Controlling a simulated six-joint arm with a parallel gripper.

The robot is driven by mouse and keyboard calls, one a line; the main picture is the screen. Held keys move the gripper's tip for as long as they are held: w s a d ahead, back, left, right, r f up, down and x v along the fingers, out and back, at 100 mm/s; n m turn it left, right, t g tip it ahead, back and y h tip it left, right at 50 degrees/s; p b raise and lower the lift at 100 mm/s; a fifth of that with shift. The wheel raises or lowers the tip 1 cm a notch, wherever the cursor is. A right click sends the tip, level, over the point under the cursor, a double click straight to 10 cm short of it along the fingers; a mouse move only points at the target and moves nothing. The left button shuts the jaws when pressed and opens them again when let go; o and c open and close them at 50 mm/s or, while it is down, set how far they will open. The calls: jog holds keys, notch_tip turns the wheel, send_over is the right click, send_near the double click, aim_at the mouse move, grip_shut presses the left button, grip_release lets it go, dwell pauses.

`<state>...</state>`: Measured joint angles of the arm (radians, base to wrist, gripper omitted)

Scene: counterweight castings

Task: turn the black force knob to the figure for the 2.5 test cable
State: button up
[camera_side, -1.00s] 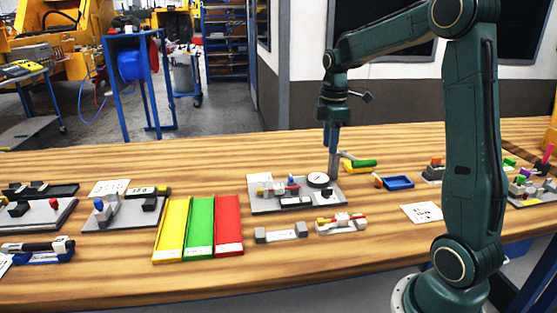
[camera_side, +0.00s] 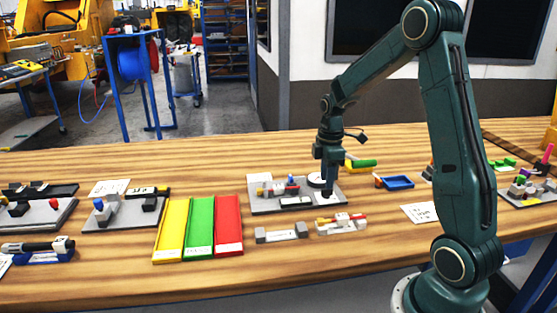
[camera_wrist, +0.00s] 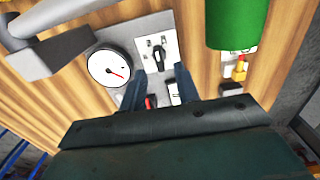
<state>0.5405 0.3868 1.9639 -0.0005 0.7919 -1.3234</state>
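The black force knob (camera_wrist: 158,57) sits on a white marked plate (camera_wrist: 147,38) in the wrist view. Its figures are too small to read. My gripper (camera_wrist: 159,75) is open, with its two dark fingers apart on either side of the line to the knob. I cannot tell whether they touch it. In the side view my gripper (camera_side: 327,191) points down at the right end of the grey fixture plate (camera_side: 262,209), and it hides the knob there. The round white dial (camera_wrist: 109,68) with a red needle lies left of the knob. The test cable cannot be made out.
A green cylinder (camera_wrist: 236,22) stands close right of the knob in the wrist view; a green-handled tool (camera_side: 362,163) lies behind my gripper in the side view. Yellow, green and red trays (camera_side: 228,228) stand left. A blue tray (camera_side: 398,182) is at right.

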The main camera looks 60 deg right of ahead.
aim_at(327, 192)
jog(key=shift+f, duration=1.6)
grip_shut()
